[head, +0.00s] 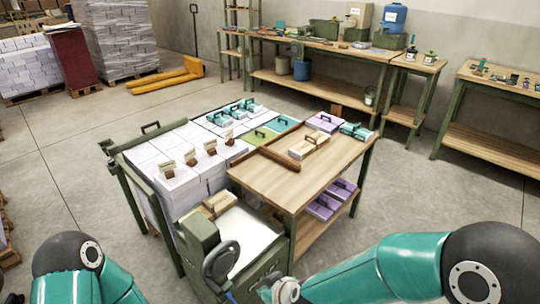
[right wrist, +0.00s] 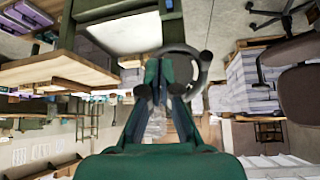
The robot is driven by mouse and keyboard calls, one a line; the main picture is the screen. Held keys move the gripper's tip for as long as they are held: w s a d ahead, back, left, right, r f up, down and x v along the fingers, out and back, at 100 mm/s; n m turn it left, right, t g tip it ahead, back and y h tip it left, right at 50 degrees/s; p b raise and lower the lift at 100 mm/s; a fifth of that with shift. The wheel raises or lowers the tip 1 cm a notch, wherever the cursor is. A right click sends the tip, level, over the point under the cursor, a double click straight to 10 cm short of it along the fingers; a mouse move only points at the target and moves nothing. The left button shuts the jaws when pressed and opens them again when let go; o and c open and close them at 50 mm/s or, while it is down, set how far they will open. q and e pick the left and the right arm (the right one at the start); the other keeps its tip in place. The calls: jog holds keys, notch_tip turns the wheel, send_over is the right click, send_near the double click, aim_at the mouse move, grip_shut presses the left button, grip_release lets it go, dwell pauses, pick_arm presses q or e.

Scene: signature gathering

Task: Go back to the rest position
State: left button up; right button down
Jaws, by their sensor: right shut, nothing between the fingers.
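My right arm (head: 385,268) comes in from the right side of the head view and reaches left along the bottom edge. Its gripper shows clearly in the right wrist view (right wrist: 167,75), with the fingers drawn together and nothing between them. A dark ring-shaped handle (right wrist: 196,66) shows just beyond the fingertips; I cannot tell the gap. My left arm (head: 75,270) is at the bottom left of the head view, and its gripper is out of frame.
A green machine with the ring handle (head: 220,262) stands close to my right arm. Behind it are a wooden table (head: 290,185) and stacks of paper (head: 177,187). A long workbench (head: 330,85) lines the back wall. Open floor (head: 420,210) lies to the right.

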jog(key=s+d+f+m+g+h, duration=0.1)
jog(key=s+d+f+m+g, duration=0.15)
jog(key=d+f, duration=0.7)
jog(key=s+d+f+m+g, duration=0.1)
jog(key=s+d+f+m, duration=0.1)
jog(key=s, duration=0.4)
jog(key=s+d+f+m+g, duration=0.1)
jog(key=s+d+f+m, duration=0.1)
jog(key=s+f+m, duration=0.3)
jog(key=shift+s+d+f, duration=0.25)
jog(key=shift+s+f, duration=0.65)
jog(key=shift+s, duration=0.3)
jog(key=shift+a+g, duration=0.1)
jog(key=shift+g, duration=0.15)
